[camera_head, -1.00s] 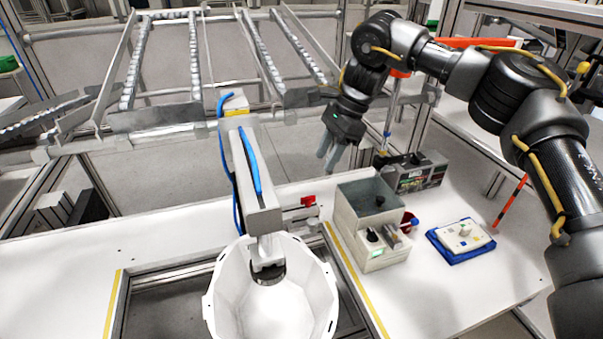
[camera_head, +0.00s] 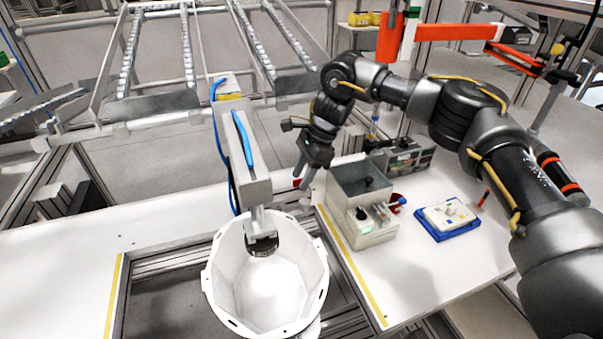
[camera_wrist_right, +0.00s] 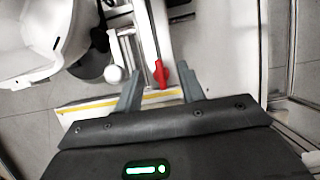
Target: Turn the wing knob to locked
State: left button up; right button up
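The red wing knob (camera_wrist_right: 160,73) shows in the right wrist view at the end of a narrow bar, between and just beyond the fingertips. In the head view only a small red part of the knob (camera_head: 297,184) shows beside the fingers, left of the grey box. My right gripper (camera_head: 303,178) points down over it with its fingers apart. In the right wrist view the gripper (camera_wrist_right: 160,82) is open, one finger on each side of the knob, and I see no clear contact. My left gripper is not in view.
A grey box (camera_head: 360,215) stands close on the right.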

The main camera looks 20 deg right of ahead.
jog(key=shift+w+f, duration=0.1)
jog(key=shift+f, duration=0.05)
grip_shut()
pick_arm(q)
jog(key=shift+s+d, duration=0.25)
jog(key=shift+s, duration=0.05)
